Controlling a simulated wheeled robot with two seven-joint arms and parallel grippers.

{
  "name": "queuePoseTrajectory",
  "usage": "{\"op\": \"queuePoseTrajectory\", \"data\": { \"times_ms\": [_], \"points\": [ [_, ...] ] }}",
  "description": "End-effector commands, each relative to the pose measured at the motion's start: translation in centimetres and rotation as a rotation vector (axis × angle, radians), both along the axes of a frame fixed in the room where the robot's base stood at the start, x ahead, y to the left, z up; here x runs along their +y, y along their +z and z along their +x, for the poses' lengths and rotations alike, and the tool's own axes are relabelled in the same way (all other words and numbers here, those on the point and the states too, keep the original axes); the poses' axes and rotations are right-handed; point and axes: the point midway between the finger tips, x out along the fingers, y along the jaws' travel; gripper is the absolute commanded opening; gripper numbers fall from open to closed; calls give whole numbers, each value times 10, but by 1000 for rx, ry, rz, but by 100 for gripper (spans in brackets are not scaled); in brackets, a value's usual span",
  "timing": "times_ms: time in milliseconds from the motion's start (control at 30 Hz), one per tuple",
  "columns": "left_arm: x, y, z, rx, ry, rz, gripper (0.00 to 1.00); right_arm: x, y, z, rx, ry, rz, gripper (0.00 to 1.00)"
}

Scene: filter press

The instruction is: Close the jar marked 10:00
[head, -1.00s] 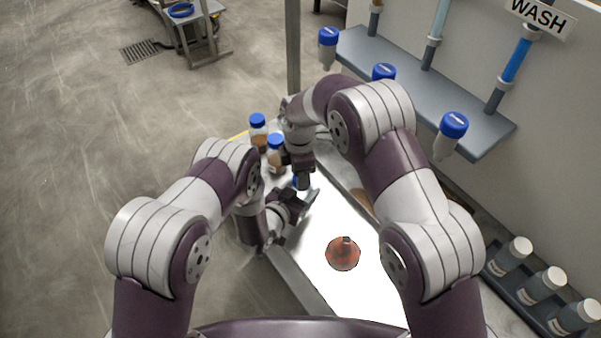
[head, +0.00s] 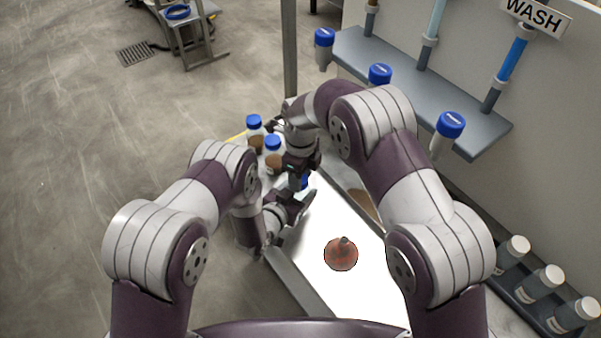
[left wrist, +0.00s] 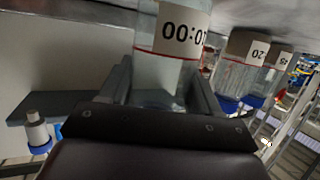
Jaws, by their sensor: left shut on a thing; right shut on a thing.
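The jar marked 10:00 (left wrist: 172,50) fills the top middle of the left wrist view, upside down there. It is clear, with a white label and a red line. My left gripper (left wrist: 160,88) is shut on it, a finger on each side. In the head view my left gripper (head: 300,204) is low by the bright tray, and the jar is mostly hidden by my arms. My right gripper (head: 301,180) is directly above it, shut on a blue cap (head: 306,181), of which only a sliver shows. Whether the cap touches the jar's neck is hidden.
Two blue-capped jars with brown contents (head: 254,133) (head: 273,155) stand beyond the grippers.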

Motion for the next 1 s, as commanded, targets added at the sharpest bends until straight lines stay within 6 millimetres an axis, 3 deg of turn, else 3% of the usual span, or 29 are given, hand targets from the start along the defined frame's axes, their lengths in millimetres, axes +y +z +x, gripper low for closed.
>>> {"op": "queuePoseTrajectory", "data": {
  "times_ms": [167, 200, 267, 567, 1000],
  "points": [
    [0, -1, 0, 2, 0, 1, 0, 0, 0, 0, -1, -23, 0, 14],
    [0, -1, 0, 2, 0, 1, 0, 0, 0, 0, -1, -22, 0, 59],
    [0, -1, 0, 2, 0, 1, 0, 0, 0, 0, -1, -22, 0, 76],
    [0, 0, 0, 2, 0, 1, 0, 1, 3, 0, -1, -20, 1, 76],
    [0, -1, 0, 1, 0, 1, 0, 1, 68, 1, -2, -21, 1, 76]
  ]
}}
